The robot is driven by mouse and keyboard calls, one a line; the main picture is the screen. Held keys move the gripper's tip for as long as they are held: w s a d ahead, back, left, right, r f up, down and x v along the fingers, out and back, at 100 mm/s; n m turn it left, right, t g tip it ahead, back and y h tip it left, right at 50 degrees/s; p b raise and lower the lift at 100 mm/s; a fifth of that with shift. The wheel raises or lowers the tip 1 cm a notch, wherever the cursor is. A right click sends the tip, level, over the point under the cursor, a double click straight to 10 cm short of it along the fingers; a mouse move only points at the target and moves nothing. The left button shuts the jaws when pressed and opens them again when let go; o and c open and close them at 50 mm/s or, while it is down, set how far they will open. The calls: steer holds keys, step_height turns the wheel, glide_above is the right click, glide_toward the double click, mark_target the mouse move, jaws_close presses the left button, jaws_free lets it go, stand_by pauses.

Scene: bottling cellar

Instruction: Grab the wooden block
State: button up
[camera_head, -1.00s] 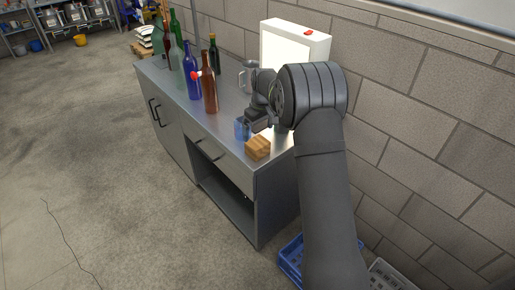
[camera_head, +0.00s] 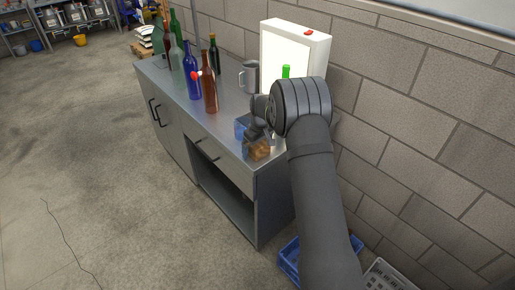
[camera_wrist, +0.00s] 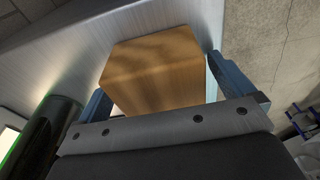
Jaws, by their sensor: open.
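The wooden block (camera_head: 258,150) sits on the near front corner of the grey metal workbench (camera_head: 222,117). My gripper (camera_head: 256,145) is over it in the head view and partly covers it. In the wrist view the block (camera_wrist: 158,72) is large and lies between the two blue fingers of my gripper (camera_wrist: 160,92), one on each side. The jaws are open; whether either finger touches the block I cannot tell.
A dark green bottle (camera_wrist: 42,135) stands close to the left finger in the wrist view. A brown bottle (camera_head: 209,92), a blue bottle (camera_head: 192,78) and a metal jug (camera_head: 250,77) stand farther back. A lit white panel (camera_head: 293,48) is against the wall. A blue crate (camera_head: 289,262) is on the floor.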

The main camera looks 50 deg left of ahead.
steer(key=c, duration=1.2)
steer(key=shift+o, duration=0.2)
steer(key=shift+r, duration=0.15)
